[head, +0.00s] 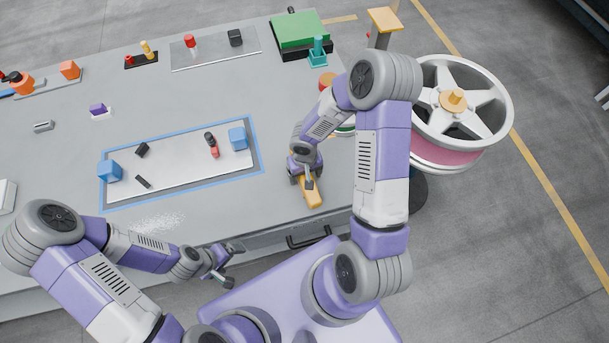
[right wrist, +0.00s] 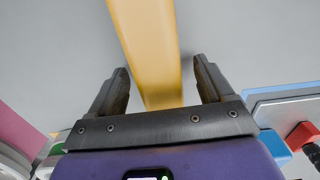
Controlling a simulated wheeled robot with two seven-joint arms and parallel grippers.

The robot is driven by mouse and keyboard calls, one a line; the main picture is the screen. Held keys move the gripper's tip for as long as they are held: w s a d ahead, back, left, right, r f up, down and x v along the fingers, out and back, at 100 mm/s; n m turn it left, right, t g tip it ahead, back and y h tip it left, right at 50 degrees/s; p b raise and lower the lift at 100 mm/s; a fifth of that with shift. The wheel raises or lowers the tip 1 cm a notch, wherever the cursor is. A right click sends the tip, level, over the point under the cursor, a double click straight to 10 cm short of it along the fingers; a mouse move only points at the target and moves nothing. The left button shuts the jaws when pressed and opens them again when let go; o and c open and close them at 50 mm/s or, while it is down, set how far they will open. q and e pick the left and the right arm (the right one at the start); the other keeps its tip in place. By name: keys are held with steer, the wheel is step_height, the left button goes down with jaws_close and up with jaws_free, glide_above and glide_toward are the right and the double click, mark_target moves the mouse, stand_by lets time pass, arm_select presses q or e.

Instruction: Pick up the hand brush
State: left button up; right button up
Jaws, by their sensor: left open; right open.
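The hand brush, a yellow bar-like piece (head: 313,194), lies on the grey table near its front edge in the head view. In the right wrist view its yellow body (right wrist: 148,40) runs between the two jaws of my right gripper (right wrist: 161,66). There are gaps on both sides, so the jaws are open around it and not closed on it. In the head view my right gripper (head: 307,176) is over the brush and hides part of it. The bristles cannot be made out. My left gripper (head: 234,262) is open and empty, in front of the table edge.
Left of the brush lies a white mat with a blue border (head: 184,200), holding blue blocks (head: 238,138) and small dark parts. A wheel with a pink band (head: 458,112) stands to the right. A green box (head: 298,30) is at the back.

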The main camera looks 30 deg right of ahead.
steer(key=shift+f, duration=0.4)
steer(key=shift+c, duration=0.2)
steer(key=c, duration=1.2)
step_height(320, 180, up, 10)
steer(key=shift+r+p, duration=0.1)
steer(key=shift+p, duration=1.15)
